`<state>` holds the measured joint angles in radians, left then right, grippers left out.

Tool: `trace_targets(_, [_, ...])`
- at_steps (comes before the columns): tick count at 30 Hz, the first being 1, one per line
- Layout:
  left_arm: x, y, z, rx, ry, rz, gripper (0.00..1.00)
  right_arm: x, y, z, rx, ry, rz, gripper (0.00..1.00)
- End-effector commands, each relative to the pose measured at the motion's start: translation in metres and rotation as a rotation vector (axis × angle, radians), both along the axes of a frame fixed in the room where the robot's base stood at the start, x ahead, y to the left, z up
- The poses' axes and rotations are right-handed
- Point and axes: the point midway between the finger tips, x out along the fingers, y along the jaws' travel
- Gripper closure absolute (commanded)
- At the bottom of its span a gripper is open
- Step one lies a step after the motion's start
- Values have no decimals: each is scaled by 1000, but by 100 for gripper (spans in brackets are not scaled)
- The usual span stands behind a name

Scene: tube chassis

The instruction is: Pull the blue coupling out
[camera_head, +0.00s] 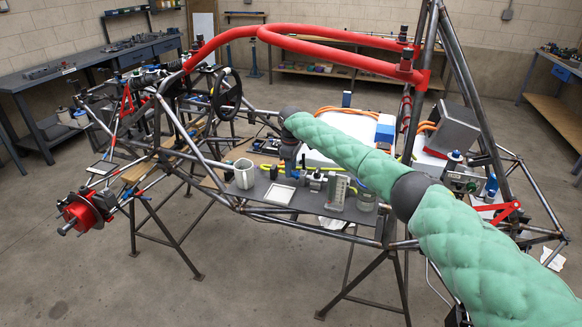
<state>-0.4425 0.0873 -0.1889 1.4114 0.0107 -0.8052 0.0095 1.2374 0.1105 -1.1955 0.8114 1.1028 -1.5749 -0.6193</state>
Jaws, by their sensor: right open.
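My right arm comes in from the right in a green quilted sleeve, and its dark wrist hangs over the tray inside the tube chassis. My right gripper (287,162) points down at the tray and is open; its fingers are small and partly hidden among the parts. A small blue piece (274,172) shows right at its fingertips, but I cannot tell for sure that it is the blue coupling or whether the fingers touch it. Another blue fitting (491,185) stands at the right end of the chassis. My left gripper is not in view.
The grey tray (318,206) holds a pale mug (244,174), a white square dish (279,194), a light upright block (337,191) and a glass jar (367,199). A red roll tube (300,44) arches behind. Steering wheel (227,93) stands left of my wrist.

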Motion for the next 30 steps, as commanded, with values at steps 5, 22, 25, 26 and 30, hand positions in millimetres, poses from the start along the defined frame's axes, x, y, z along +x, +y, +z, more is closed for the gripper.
trace_targets(5, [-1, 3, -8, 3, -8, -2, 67, 0, 0, -10, 0, 0, 0, 55])
trace_targets(22, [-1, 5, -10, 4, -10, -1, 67, 0, 0, -13, 1, -1, 0, 100])
trace_targets(25, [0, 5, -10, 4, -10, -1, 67, 0, 0, -13, 1, -1, 0, 100])
trace_targets(26, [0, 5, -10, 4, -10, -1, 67, 0, 0, -13, 1, -1, 0, 100])
trace_targets(30, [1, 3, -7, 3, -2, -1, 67, 3, 7, -14, 1, -3, 0, 100])
